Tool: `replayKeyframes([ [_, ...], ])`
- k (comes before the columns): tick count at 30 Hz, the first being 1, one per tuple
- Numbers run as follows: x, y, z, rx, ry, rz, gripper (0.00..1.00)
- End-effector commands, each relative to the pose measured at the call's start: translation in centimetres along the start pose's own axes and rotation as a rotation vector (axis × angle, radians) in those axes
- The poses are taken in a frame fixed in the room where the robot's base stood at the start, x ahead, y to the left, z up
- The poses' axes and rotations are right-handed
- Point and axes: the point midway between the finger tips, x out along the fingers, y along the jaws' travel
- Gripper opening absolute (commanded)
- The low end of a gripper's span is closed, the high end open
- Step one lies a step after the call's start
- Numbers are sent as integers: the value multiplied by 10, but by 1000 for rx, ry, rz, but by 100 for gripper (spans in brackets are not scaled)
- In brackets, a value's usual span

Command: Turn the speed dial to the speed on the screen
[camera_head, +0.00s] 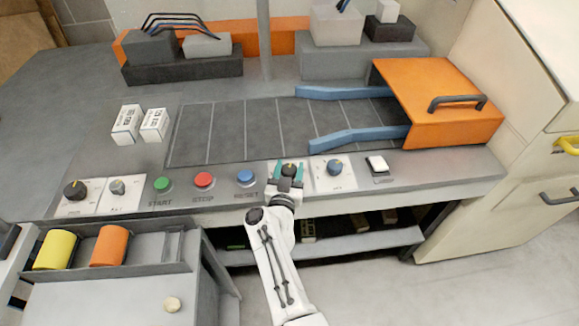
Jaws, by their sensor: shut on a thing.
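A row of controls runs along the front edge of the grey bench. My gripper (287,173) reaches it from the front, its teal fingers on either side of a black dial (290,169) with a yellowish mark. The gripper is shut on this dial. The dial's plate and label are mostly hidden by the gripper, so I cannot read its setting. A blue-grey dial (335,167) on a white plate is just to the right. Another black dial (75,190) and a grey dial (117,186) sit at the far left. I cannot make out a screen with a speed.
Green (162,184), red (204,179) and blue (246,177) buttons lie left of my gripper, a white switch (377,163) right. Behind is a dark conveyor (230,128) with blue rails and an orange hood (435,90). Two small white boxes (127,124) stand at left.

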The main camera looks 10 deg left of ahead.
Motion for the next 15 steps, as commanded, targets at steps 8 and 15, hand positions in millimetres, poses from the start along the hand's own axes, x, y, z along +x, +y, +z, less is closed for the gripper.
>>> replayKeyframes([
  [8,0,-1,4,1,-1,165,22],
  [15,0,0,2,0,-1,236,22],
])
